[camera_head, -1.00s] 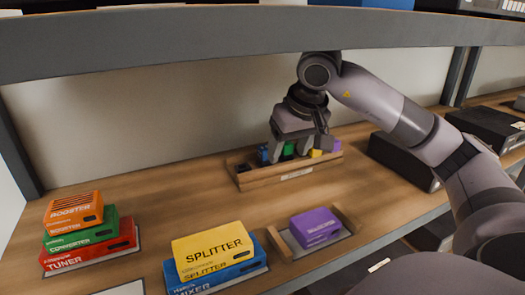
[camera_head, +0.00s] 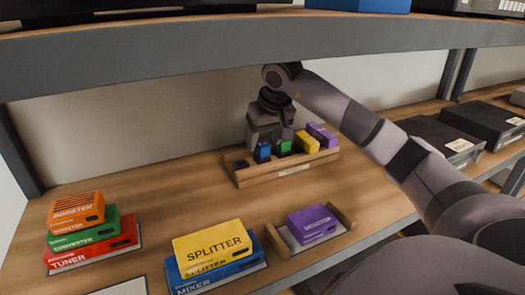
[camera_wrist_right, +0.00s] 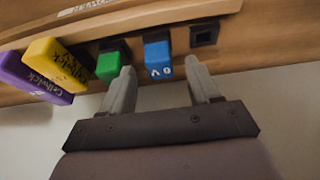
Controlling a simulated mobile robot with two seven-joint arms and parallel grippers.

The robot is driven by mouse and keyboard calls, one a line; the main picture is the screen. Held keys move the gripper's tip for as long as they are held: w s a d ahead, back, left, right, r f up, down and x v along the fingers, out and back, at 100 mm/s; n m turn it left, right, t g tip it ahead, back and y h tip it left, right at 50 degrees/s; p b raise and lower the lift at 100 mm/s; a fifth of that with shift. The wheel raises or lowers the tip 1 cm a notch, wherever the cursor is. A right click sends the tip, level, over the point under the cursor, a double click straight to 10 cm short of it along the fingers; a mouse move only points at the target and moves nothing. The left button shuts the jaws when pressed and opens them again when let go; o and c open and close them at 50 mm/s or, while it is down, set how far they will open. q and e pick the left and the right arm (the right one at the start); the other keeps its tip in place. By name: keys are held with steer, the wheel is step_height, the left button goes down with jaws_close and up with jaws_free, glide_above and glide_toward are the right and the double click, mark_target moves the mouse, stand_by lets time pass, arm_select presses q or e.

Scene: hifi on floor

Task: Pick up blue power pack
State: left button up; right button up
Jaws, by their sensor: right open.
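The blue power pack (camera_head: 262,153) stands in a slot at the left part of a wooden rack (camera_head: 290,174) on the shelf. My right gripper (camera_head: 268,143) is just behind and above it, pointing down. In the right wrist view, the blue pack (camera_wrist_right: 158,60) lies between the two open fingers of my right gripper (camera_wrist_right: 160,67), close to the fingertips, with gaps on both sides. The gripper holds nothing. My left gripper is not in view.
Green (camera_head: 284,147), yellow (camera_head: 306,142) and purple (camera_head: 322,134) packs stand right of the blue one. An empty slot (camera_wrist_right: 204,35) is beside it. Stacked boxes (camera_head: 91,230), a yellow splitter box (camera_head: 210,245) and a purple box (camera_head: 312,222) stand in front. An upper shelf edge (camera_head: 200,55) runs above.

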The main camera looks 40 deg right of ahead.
steer(key=shift+x, duration=0.8)
steer(key=c, duration=1.1)
steer(key=shift+o, duration=0.2)
